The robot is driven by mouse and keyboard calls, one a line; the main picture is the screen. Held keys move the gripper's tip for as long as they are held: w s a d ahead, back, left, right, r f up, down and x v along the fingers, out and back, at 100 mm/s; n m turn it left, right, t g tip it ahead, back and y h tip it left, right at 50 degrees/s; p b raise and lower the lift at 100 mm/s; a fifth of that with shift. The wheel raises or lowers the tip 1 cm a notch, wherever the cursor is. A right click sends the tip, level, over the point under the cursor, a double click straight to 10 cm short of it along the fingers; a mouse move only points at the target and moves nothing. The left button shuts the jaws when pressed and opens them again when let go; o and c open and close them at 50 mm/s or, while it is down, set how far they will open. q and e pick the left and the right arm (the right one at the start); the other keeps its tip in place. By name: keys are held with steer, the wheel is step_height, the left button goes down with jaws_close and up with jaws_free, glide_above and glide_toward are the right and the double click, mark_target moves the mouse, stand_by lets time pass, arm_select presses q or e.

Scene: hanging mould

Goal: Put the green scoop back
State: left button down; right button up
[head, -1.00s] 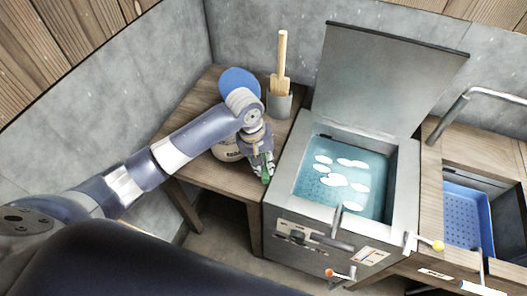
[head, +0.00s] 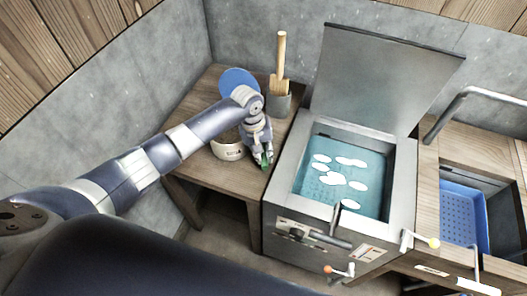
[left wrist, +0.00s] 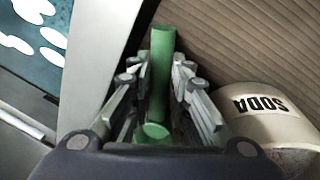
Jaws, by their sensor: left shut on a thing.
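The green scoop (left wrist: 161,75) is between the fingers of my left gripper (left wrist: 157,105) in the left wrist view. The gripper is shut on it. In the head view my left gripper (head: 262,158) is over the right part of the wooden side table, and a bit of the green scoop (head: 265,161) shows at its fingertips. A pale tub labelled SODA (left wrist: 270,118) is just beside the gripper; it also shows in the head view (head: 228,151), partly behind my arm. My right gripper is not in view.
The wooden table (head: 212,178) also holds a grey pot (head: 279,103) with wooden tools and a blue disc (head: 240,80). To the right stands a metal vat (head: 404,185) with its lid up, holding bluish water and white pieces. A blue basket (head: 462,213) sits in a sink farther right.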

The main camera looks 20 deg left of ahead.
arm_select(q)
steer(key=shift+f, duration=0.1)
steer(key=c, duration=1.5)
jaws_free()
steer(key=r, duration=0.4)
steer(key=a+r, duration=0.1)
steer(key=r, duration=0.3)
steer(key=a+r+b, duration=0.1)
steer(key=r, duration=0.3)
steer(key=shift+s, duration=0.4)
